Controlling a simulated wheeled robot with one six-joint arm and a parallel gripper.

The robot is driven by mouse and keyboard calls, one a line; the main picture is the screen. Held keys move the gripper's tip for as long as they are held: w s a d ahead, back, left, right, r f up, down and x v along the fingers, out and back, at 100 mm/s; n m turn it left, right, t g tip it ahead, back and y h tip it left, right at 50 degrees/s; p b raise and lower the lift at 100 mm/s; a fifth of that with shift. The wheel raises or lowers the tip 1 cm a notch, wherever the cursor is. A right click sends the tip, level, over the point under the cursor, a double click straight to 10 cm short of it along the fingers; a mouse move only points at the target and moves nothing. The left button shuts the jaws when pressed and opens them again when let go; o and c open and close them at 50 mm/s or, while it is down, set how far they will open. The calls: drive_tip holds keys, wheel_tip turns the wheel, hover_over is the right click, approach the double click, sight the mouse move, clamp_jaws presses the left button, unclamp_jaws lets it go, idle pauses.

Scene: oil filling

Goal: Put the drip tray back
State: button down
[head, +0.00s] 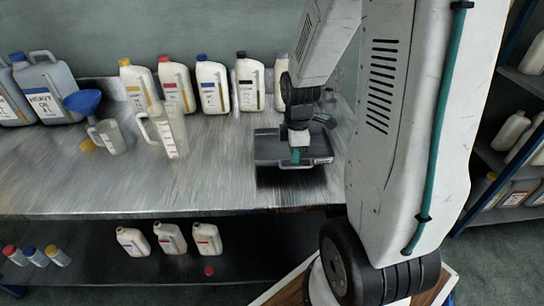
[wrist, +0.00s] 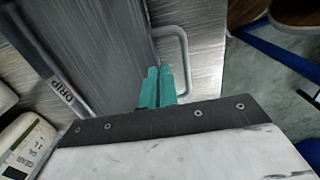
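The drip tray (head: 265,150) is a dark grey, shallow tray above the right part of the metal bench. A dark shadow lies below it on the bench, so it appears raised. In the wrist view the tray (wrist: 112,45) has a "DRIP" label on its left side and a metal loop handle (wrist: 186,62) on its right side. My gripper (head: 295,155) is at the tray's front wall. In the wrist view its teal fingers (wrist: 158,72) are close together at the tray's edge beside the handle, and appear shut on that edge. The contact itself is partly hidden.
Several oil bottles (head: 212,87) stand along the back of the bench (head: 215,185). Bottles stand on the lower shelf (head: 100,270).

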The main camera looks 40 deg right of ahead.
sight(272, 150)
drive_tip(key=w+a, duration=0.1)
drive_tip(key=w, duration=0.1)
drive_tip(key=w+a, duration=0.1)
drive_tip(key=w, duration=0.1)
drive_tip(key=w+a, duration=0.1)
drive_tip(key=w, duration=0.1)
drive_tip(key=shift+a+f, duration=0.25)
drive_tip(key=shift+f, duration=1.85)
drive_tip(key=shift+f, duration=0.15)
drive_tip(key=c, duration=1.7)
unclamp_jaws()
